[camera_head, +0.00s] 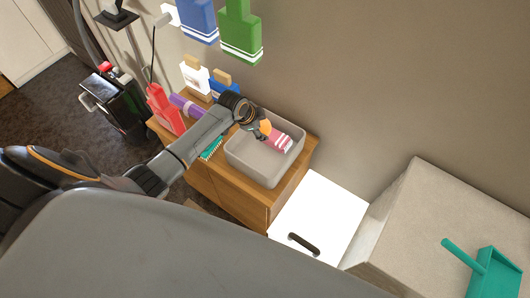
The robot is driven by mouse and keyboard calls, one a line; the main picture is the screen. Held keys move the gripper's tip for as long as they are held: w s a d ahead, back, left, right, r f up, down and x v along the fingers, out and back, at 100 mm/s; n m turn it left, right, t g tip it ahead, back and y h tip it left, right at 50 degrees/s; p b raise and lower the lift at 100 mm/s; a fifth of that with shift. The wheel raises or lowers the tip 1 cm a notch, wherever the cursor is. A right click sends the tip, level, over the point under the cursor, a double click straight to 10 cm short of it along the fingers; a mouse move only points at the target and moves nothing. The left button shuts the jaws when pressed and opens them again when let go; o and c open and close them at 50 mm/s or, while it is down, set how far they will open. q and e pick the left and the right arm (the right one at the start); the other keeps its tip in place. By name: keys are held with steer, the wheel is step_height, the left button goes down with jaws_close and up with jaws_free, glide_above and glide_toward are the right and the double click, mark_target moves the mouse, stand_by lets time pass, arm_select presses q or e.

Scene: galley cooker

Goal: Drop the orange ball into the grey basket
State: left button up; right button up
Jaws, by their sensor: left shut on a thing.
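The grey basket (262,174) stands on a wooden cabinet in the middle of the head view. It holds a pink item with white stripes (279,141). My left gripper (260,131) reaches in from the left and is over the back part of the basket. It is shut on the orange ball (266,127), which shows at its fingertips above the basket opening. The arm hides part of the basket's left rim. My right gripper is not in view.
Several bottles stand on the wooden cabinet (232,189) left of the basket, including a red one (164,108). Blue (199,18) and green (240,30) items are on the wall. A beige block (440,225) with a teal dustpan (490,270) is at right.

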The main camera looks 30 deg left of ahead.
arm_select(q)
steer(key=o, duration=1.2)
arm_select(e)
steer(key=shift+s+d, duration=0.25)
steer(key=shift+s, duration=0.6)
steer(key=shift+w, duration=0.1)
